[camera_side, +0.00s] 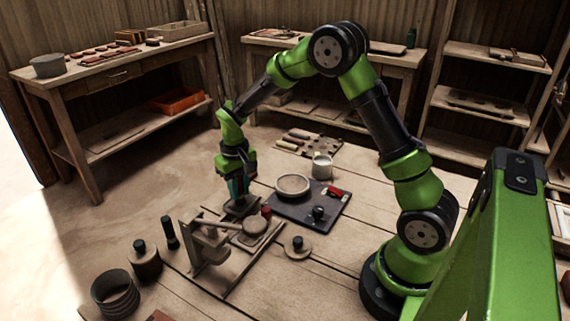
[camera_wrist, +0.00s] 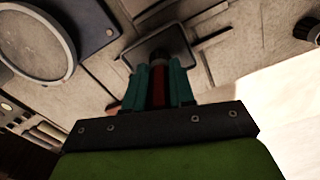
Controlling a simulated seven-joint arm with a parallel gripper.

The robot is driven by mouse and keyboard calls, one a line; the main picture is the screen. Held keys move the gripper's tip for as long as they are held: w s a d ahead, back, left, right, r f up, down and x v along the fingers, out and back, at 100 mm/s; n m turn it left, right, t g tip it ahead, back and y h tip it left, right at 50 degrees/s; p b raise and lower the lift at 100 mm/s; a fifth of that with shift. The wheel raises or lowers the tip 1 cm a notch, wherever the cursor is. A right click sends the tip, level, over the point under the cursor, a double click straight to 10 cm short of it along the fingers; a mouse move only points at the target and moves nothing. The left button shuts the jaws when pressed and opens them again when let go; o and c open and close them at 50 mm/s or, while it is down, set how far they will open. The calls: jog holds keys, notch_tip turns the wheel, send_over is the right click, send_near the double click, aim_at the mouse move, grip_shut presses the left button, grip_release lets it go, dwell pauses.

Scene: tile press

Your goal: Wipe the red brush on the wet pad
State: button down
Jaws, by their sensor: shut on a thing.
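My gripper (camera_side: 238,188) points down at the left of the dark mat, over a small dark-rimmed tray (camera_side: 243,206) that looks like the wet pad. In the wrist view my teal fingers (camera_wrist: 159,82) are shut on the red brush (camera_wrist: 158,90), whose red handle shows between them. The brush's dark end reaches down over the pad (camera_wrist: 180,33), inside its rim. I cannot tell whether the bristles touch the pad's surface. In the side view the fingers mostly hide the brush.
A wooden press (camera_side: 205,245) stands close in front of the pad. A dark mat (camera_side: 285,211) to the right holds a round pale dish (camera_side: 292,185) and a red-topped item (camera_side: 335,192). A white cup (camera_side: 322,165) stands behind.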

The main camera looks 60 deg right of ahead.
jog(key=shift+f, duration=0.1)
dwell(0.3)
jog(key=shift+r, duration=3.6)
